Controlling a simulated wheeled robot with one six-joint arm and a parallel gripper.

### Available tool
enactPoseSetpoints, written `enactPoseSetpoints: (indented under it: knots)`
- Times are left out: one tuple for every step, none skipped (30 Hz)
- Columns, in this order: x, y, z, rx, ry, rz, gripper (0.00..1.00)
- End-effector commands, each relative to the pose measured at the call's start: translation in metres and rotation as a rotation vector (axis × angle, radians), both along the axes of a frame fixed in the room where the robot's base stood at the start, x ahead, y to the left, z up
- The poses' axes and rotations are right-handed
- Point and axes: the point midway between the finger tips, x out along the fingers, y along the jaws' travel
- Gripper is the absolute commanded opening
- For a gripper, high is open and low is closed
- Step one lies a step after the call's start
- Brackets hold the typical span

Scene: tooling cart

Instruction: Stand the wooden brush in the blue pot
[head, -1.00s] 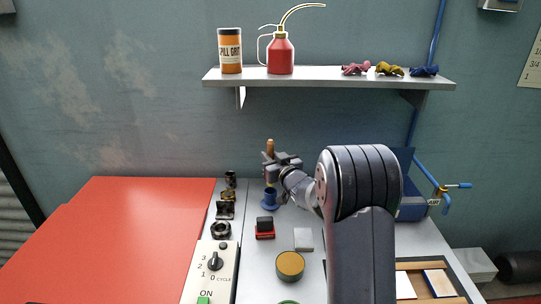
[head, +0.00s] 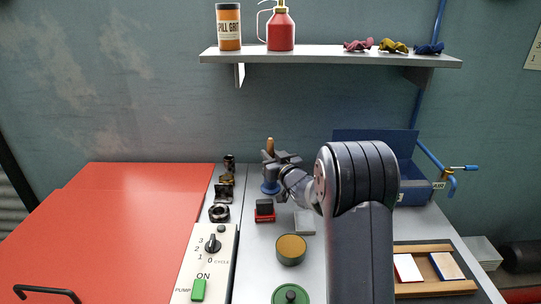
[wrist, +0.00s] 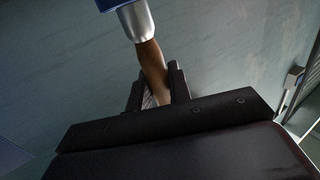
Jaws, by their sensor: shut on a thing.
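The wooden brush is upright in my gripper (head: 279,159); its brown handle tip (head: 270,145) sticks up above the jaws in the head view. In the wrist view, the fingers (wrist: 158,88) are shut on the brown handle (wrist: 150,62), and the silver ferrule (wrist: 136,20) runs toward the top edge. The blue pot (head: 270,187) stands on the grey cart top directly below the gripper. A blue edge (wrist: 108,4) at the top of the wrist view meets the ferrule's end, apparently the pot. The bristles are hidden, so I cannot tell how deep they are.
Dark fittings (head: 222,192) stand left of the pot, with a red-and-black block (head: 264,211) in front. A round tan-topped tin (head: 291,249) and a control panel (head: 207,265) are nearer. A blue open box (head: 412,190) is at right. The wall shelf (head: 330,56) is above.

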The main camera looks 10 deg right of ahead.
Motion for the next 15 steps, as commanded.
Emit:
enactPoseSetpoints:
  knots:
    - [0.0,0.0,0.0005,0.0,0.0,0.0,0.0]
    - [0.0,0.0,0.0005,0.0,0.0,0.0,0.0]
    - [0.0,0.0,0.0005,0.0,0.0,0.0,0.0]
    - [0.0,0.0,0.0005,0.0,0.0,0.0,0.21]
    - [0.0,0.0,0.0005,0.0,0.0,0.0,0.24]
    - [0.0,0.0,0.0006,0.0,0.0,0.0,0.27]
    - [0.0,0.0,0.0006,0.0,0.0,0.0,0.29]
    - [0.0,0.0,0.0005,0.0,0.0,0.0,0.32]
    - [0.0,0.0,0.0006,0.0,0.0,0.0,0.35]
    - [0.0,0.0,0.0006,0.0,0.0,0.0,0.38]
    - [0.0,0.0,0.0006,0.0,0.0,0.0,0.4]
    - [0.0,0.0,0.0005,0.0,0.0,0.0,0.43]
    - [0.0,0.0,0.0005,0.0,0.0,0.0,0.44]
    - [0.0,0.0,0.0006,0.0,0.0,0.0,0.44]
    - [0.0,0.0,0.0006,0.0,0.0,0.0,0.44]
